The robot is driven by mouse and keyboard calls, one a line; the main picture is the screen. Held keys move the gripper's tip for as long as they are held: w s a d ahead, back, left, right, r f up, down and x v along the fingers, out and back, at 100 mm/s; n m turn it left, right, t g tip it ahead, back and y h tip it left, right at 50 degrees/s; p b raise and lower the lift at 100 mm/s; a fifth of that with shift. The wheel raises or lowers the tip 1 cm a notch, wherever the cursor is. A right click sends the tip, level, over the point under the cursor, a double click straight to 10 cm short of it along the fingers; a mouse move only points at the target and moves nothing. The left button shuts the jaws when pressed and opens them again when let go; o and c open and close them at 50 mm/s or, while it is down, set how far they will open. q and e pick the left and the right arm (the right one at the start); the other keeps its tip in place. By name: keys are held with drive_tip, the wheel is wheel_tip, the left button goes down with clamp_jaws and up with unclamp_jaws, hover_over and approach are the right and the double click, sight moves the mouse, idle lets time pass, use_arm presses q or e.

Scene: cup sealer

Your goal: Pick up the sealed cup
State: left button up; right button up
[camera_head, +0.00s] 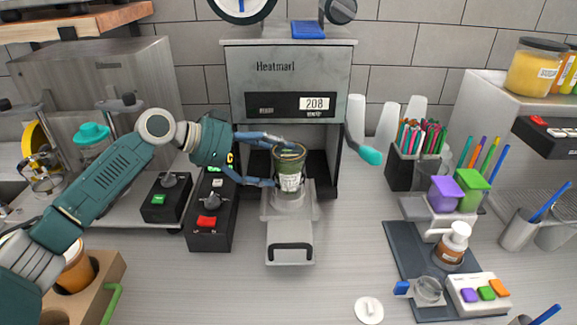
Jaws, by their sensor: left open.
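My left gripper (272,161) comes in from the left at the cup. One finger lies near the rim and the other lower at the cup's left side. The fingers are apart; whether they touch the cup cannot be told. The right gripper is not in view.
Two black control boxes (210,212) stand left of the tray. A brown cup holder (105,275) is at the lower left. A straw box (408,168) and a dark mat (405,255) with a pump bottle (452,243) are at the right.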

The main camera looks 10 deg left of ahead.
use_arm(q)
drive_tip(key=shift+p+x, duration=0.35)
drive_tip(key=shift+x, duration=1.2)
drive_tip(key=shift+a+r, duration=0.1)
drive_tip(key=c, duration=1.5)
drive_tip(key=shift+c, duration=0.2)
